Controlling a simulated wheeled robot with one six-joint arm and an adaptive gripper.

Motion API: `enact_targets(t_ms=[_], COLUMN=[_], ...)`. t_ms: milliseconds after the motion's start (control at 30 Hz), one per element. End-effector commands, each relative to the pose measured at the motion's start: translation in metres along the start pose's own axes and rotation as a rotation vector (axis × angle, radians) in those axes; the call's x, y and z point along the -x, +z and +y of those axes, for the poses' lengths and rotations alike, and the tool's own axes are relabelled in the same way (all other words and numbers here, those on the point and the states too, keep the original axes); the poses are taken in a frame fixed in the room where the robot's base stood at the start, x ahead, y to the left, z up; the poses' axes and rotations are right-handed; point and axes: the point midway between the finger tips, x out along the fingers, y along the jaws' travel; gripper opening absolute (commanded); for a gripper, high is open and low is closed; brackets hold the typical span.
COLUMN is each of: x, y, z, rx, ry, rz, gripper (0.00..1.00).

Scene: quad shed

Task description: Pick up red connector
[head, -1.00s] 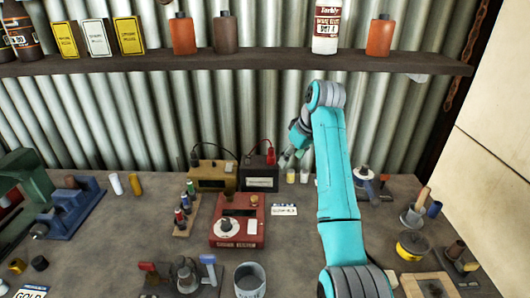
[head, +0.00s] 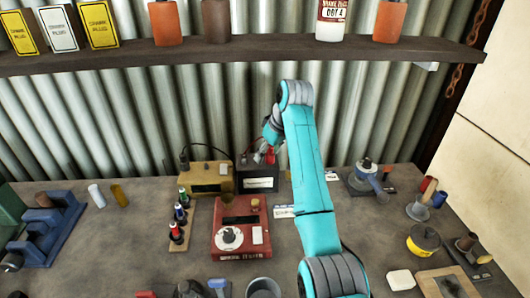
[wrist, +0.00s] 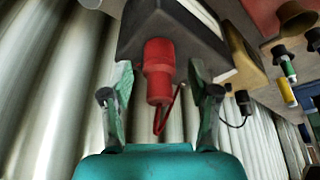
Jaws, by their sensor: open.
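The red connector (wrist: 159,70) is upside down in the wrist view, a ribbed red plug with a thin red wire loop, attached to the dark box-shaped battery (wrist: 172,30). In the head view the red connector (head: 271,155) shows at the top right of the battery (head: 258,180), partly hidden by my gripper (head: 264,152). My gripper (wrist: 160,80) is open, with one green finger on each side of the connector. A gap shows on both sides, so the fingers do not appear to touch it.
A yellow box (head: 206,178) with a black cable stands left of the battery. A red tester (head: 241,228) sits in front, beside a rack of small bottles (head: 180,218). The corrugated wall (head: 130,130) is close behind, with a shelf (head: 250,57) above.

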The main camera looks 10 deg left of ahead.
Motion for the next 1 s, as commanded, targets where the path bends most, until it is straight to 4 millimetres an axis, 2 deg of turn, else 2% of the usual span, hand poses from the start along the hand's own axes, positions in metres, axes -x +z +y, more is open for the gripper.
enact_targets(t_ms=[233, 267, 400, 500, 1000], x=[-0.0033, -0.0032, -0.0032, -0.0032, 0.0015], y=[0.0019, 0.0019, 0.0018, 0.0018, -0.0013], z=[0.0006, 0.0006, 0.0005, 0.0005, 0.0002], rx=[0.0, 0.0, 0.001, 0.001, 0.0], ry=[0.001, 0.001, 0.001, 0.001, 0.002], rz=[0.001, 0.001, 0.001, 0.001, 0.002], gripper=[0.61, 0.58, 0.23, 0.01, 0.0])
